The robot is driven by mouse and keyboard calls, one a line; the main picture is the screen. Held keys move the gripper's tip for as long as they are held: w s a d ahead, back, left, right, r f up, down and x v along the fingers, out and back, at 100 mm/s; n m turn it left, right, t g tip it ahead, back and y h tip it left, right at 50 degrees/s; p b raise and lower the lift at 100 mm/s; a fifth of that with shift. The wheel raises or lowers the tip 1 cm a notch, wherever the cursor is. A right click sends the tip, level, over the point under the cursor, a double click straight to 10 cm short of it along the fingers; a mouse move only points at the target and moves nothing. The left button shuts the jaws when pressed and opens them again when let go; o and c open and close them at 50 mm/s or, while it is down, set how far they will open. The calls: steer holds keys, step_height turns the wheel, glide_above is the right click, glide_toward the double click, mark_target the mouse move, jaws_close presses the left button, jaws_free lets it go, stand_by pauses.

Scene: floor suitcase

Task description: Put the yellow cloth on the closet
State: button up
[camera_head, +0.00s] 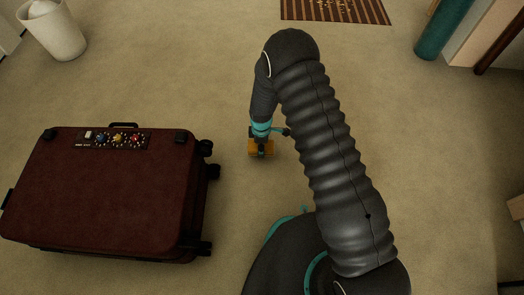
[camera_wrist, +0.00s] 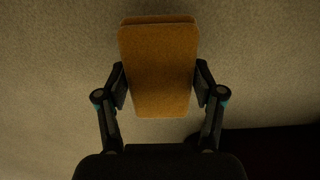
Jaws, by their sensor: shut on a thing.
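The yellow cloth (camera_wrist: 158,70) looks like a folded, orange-yellow block in the wrist view. My gripper (camera_wrist: 160,88) is shut on it, with one finger pressed against each side. In the head view the cloth (camera_head: 262,148) shows small below my gripper (camera_head: 261,140), to the right of the suitcase. I cannot tell its height above the carpet. My arm covers part of the floor to the right of it. No closet can be made out for certain.
A dark red suitcase (camera_head: 105,195) lies on the carpet at left, its wheels facing my gripper. A white bin (camera_head: 55,32) stands at the far left. A striped mat (camera_head: 335,10) lies at the back. A teal cylinder (camera_head: 443,28) stands at the back right. The carpet right of my arm is clear.

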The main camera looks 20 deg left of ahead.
steer(key=shift+f, duration=1.9)
steer(key=shift+b, duration=0.3)
steer(key=shift+f, duration=0.2)
steer(key=o, duration=1.2)
steer(key=shift+r, duration=0.15)
step_height(320, 180, up, 12)
steer(key=shift+r+p, duration=0.1)
steer(key=shift+p, duration=0.7)
